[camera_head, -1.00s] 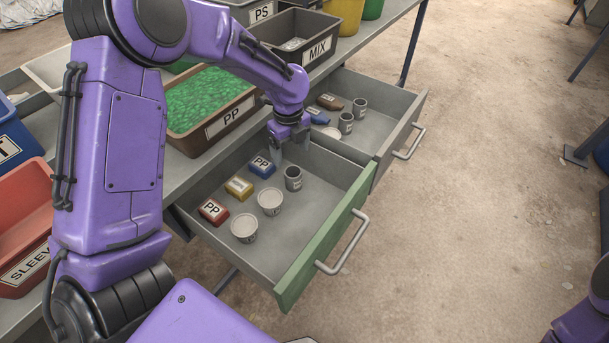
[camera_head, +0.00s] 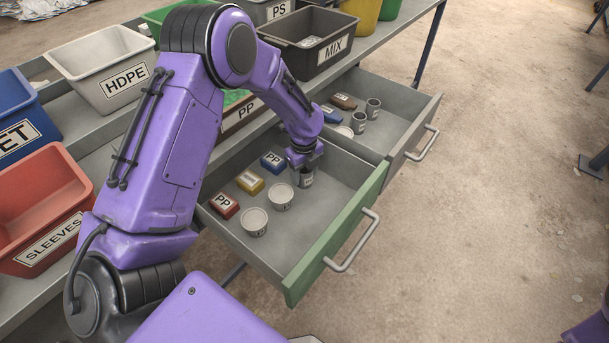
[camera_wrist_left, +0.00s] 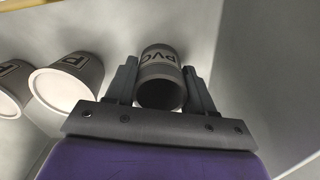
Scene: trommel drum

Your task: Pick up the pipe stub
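The pipe stub (camera_head: 306,180) is a short dark grey tube standing in the green-fronted drawer (camera_head: 342,240). My left gripper (camera_head: 306,163) reaches down over it and hides its top. In the left wrist view the stub (camera_wrist_left: 160,62), marked PVC, lies between the two fingers of my left gripper (camera_wrist_left: 161,82), with its open end towards the camera. The fingers are very close to its sides; I cannot tell whether they press on it. Only a piece of my right arm shows at the lower right, and its gripper is out of view.
Two pale cups (camera_head: 254,221) (camera_head: 281,196) and red (camera_head: 225,206), yellow (camera_head: 250,182) and blue (camera_head: 272,162) blocks share the drawer. A second open drawer (camera_head: 400,125) behind holds two similar tubes (camera_head: 372,108) (camera_head: 358,121) and other pieces. Labelled bins line the bench.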

